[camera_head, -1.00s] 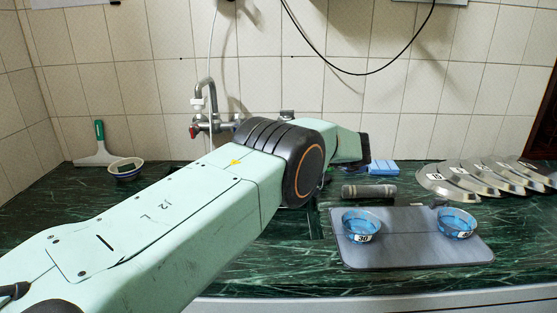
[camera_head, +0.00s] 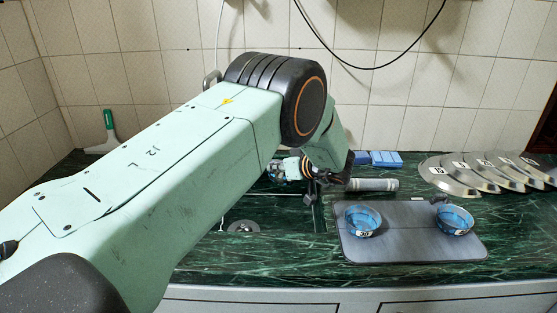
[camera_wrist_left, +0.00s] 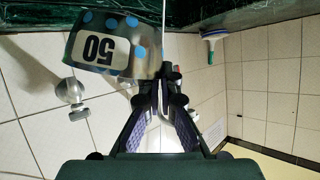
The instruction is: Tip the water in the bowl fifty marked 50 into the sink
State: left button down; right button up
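The bowl fifty (camera_wrist_left: 112,45) shows in the left wrist view with blue dots and a white label reading 50. That view is upside down, with the counter at the top. The bowl looks near upright there, slightly tilted. My left gripper (camera_wrist_left: 170,78) has its fingers closed together at the bowl's edge and appears to grip it. In the head view my left gripper (camera_head: 308,170) is partly hidden by my arm, above the sink's right side. The sink (camera_head: 270,212) is partly covered by my arm; its drain (camera_head: 243,227) shows. The water inside the bowl is hidden.
A grey board (camera_head: 410,245) right of the sink holds two blue bowls, one marked 30 (camera_head: 363,220) and another (camera_head: 454,219). A grey cylinder (camera_head: 372,184), a blue block (camera_head: 385,158) and several numbered lids (camera_head: 450,178) lie behind. A squeegee (camera_head: 108,130) stands at back left.

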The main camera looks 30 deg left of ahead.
pick_arm(q)
jog(key=shift+s+a+f+n+t+b, duration=0.15)
jog(key=shift+s+n+t+b, duration=1.1)
jog(key=shift+b, duration=1.25)
